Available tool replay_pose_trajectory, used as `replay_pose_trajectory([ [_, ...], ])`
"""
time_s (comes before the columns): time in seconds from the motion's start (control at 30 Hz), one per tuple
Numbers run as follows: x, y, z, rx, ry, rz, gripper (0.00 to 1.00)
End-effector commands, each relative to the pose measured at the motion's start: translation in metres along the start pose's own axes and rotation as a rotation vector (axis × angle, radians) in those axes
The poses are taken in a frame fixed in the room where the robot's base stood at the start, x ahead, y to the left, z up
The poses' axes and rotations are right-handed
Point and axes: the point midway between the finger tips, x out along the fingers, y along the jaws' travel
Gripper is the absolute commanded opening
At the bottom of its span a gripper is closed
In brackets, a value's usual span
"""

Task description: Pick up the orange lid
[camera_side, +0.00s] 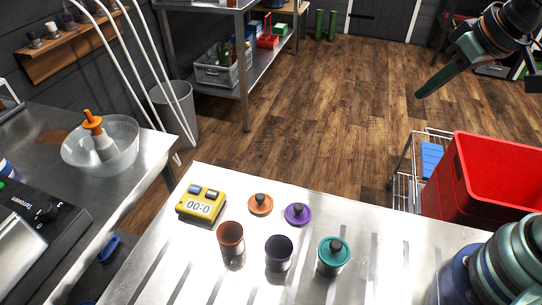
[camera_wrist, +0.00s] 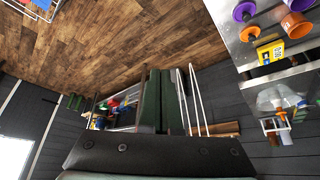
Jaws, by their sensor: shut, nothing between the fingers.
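The orange lid (camera_side: 260,205), with a dark knob, lies flat on the metal worktop between the yellow timer and the purple lid (camera_side: 297,214). It also shows small near the right edge of the wrist view (camera_wrist: 249,33). The open orange cup (camera_side: 231,236) stands in front of it. My gripper (camera_side: 424,91) is high at the upper right of the side view, far from the lid and well above the worktop. Its dark green fingers (camera_wrist: 163,82) are shut together and hold nothing.
A purple cup (camera_side: 279,253) and a teal-lidded cup (camera_side: 333,254) stand near the orange cup. The yellow timer (camera_side: 201,204) is left of the lid. A red bin (camera_side: 495,180) is right, beyond the worktop. A clear bowl (camera_side: 101,149) stands on the left bench.

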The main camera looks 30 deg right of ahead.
Motion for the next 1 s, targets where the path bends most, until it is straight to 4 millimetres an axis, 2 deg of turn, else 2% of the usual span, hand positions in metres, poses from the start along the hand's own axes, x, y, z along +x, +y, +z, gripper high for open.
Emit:
replay_pose_trajectory([
  [0.43,0.0,0.0,0.0,0.0,0.0,0.0,0.0],
  [0.47,0.0,0.0,0.0,0.0,0.0,0.0,0.04],
  [0.5,0.0,0.0,0.0,0.0,0.0,0.0,0.19],
  [0.57,0.0,0.0,0.0,0.0,0.0,0.0,0.42],
  [0.7,0.0,0.0,0.0,0.0,0.0,0.0,0.96],
  [0.73,0.0,0.0,0.0,0.0,0.0,0.0,1.0],
  [1.0,0.0003,-0.0022,-0.0021,-0.018,-0.005,-0.004,1.0],
])
